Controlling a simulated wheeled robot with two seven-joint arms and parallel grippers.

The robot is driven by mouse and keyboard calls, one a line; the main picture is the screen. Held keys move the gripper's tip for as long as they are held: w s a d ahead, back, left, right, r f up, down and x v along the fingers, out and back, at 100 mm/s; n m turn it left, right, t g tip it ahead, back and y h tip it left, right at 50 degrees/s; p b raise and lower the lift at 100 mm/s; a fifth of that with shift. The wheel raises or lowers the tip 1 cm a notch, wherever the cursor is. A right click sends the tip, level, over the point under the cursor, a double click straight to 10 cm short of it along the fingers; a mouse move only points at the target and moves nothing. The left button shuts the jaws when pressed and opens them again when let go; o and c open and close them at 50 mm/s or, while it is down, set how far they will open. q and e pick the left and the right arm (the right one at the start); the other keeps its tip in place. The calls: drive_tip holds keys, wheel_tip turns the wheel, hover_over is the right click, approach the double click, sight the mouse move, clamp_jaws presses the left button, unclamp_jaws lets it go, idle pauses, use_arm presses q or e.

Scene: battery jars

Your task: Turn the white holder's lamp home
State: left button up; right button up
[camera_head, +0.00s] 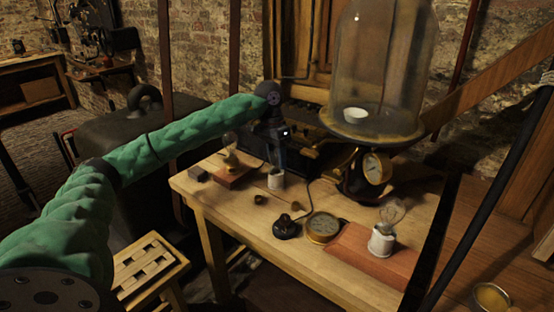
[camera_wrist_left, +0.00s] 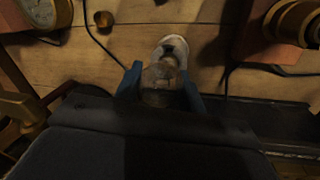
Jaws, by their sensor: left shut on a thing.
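My left gripper (camera_head: 279,148) is over the back of the wooden table and points down. In the left wrist view its blue fingers (camera_wrist_left: 160,92) are shut on a glass lamp (camera_wrist_left: 160,74). Below the fingers, a small white holder (camera_head: 275,181) stands upright on the table; it also shows in the left wrist view (camera_wrist_left: 174,46). The lamp is in line with this holder, but I cannot tell how deep its base sits. Another white holder (camera_head: 382,241) with a clear lamp (camera_head: 391,213) stands on a reddish board at the right. My right gripper is not in view.
A brass holder with a lamp stands on a red board (camera_head: 229,176), left of the gripper. A bell jar (camera_head: 378,75) and gauge (camera_head: 375,167) stand to the right. A round dial (camera_head: 322,227) and black knob (camera_head: 287,228) lie in front. Dark wires cross the table.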

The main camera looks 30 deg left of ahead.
use_arm(q)
drive_tip(key=o, duration=1.2)
drive_tip(key=shift+b+v, duration=0.4)
drive_tip(key=shift+v, duration=3.55)
drive_tip(key=shift+f, duration=0.1)
